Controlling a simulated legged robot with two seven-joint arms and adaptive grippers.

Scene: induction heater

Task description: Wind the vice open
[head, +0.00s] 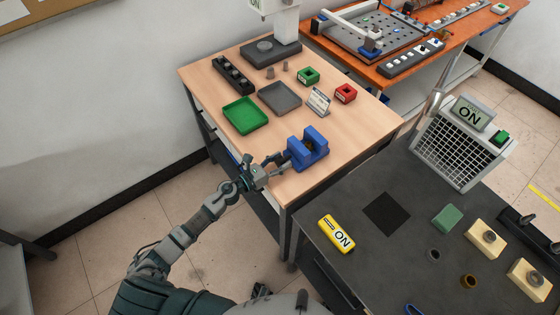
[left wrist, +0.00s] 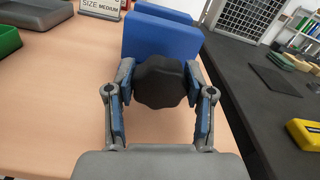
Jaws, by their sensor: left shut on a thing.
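The blue vice (head: 308,149) stands near the front right corner of the wooden table. Its blue body also shows in the left wrist view (left wrist: 160,38), with a dark lobed knob (left wrist: 160,82) on the side facing me. My left gripper (head: 275,167) is at that knob in the head view. In the left wrist view its two fingers (left wrist: 160,98) are shut on the knob, one on each side. The gap between the vice jaws shows in the head view, and the jaws look apart. My right gripper is in neither view.
On the wooden table (head: 340,115) are a green tray (head: 241,115), a grey tray (head: 279,98), a size sign (head: 318,102), and green (head: 308,75) and red (head: 345,93) blocks. A dark bench (head: 340,270) with a yellow ON box (head: 337,234) stands close on the right.

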